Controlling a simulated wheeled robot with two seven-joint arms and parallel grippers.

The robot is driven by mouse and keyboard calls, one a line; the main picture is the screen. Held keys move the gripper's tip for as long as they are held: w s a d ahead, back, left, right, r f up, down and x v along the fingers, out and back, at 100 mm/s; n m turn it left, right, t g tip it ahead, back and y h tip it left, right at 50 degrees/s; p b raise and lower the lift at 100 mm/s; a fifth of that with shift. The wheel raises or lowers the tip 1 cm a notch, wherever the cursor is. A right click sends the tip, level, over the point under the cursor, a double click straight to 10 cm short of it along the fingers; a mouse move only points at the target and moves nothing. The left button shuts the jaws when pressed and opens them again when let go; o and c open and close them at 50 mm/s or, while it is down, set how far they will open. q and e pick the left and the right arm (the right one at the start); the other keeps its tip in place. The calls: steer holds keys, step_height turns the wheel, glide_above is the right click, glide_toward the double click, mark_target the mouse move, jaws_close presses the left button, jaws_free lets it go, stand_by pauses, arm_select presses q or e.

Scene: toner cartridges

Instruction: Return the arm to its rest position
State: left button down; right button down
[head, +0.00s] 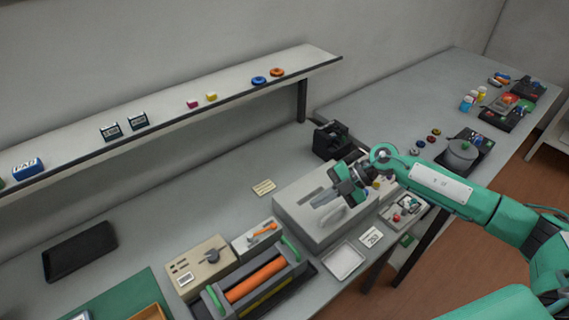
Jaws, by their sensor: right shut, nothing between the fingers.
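My right arm comes in from the right side, and its gripper (325,198) hangs above the light grey box-shaped machine (300,213) on the bench. The right gripper is shut with nothing held. A cartridge with an orange roller (254,281) and green end handles lies in a grey frame at the front centre of the bench, left of the gripper and apart from it. My left gripper does not show.
A shelf (225,93) with small items runs along the wall. A black device (333,140) stands behind the gripper. A white tray (345,262) and a parts box (404,210) lie near the front edge. A pot (461,153) stands further right, beyond my arm.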

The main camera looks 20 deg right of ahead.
steer(key=w+a+r+m+t+y, duration=0.2)
steer(key=a+r+m+t+y, duration=0.3)
steer(key=a+r+t, duration=0.5)
steer(key=s+d+f+m+t+h, duration=0.1)
steer(key=s+d+f+m+h, duration=0.4)
steer(key=m+h, duration=0.35)
steer(key=s+d+f+m+t+h, duration=0.1)
steer(key=s+d+f+m+h, duration=0.25)
steer(key=f+m+h, duration=0.55)
steer(key=s+f+m+g+y, duration=0.1)
steer(key=s+f+g, duration=0.1)
steer(key=s+g, duration=0.5)
steer(key=s+f+m+g+y, duration=0.1)
steer(key=s+f+g, duration=0.15)
steer(key=s, duration=0.95)
step_height(320, 180, down, 31)
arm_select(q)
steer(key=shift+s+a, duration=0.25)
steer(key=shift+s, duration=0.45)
arm_select(e)
steer(key=s+d+f+g, duration=0.1)
steer(key=s+d+f, duration=0.1)
steer(key=s+f, duration=0.7)
steer(key=s+d+f+g, duration=0.1)
steer(key=s+d+f, duration=0.1)
steer(key=s+f, duration=0.8)
steer(key=shift+s+d+f, duration=0.15)
steer(key=shift+s+f, duration=0.1)
steer(key=shift+f, duration=0.35)
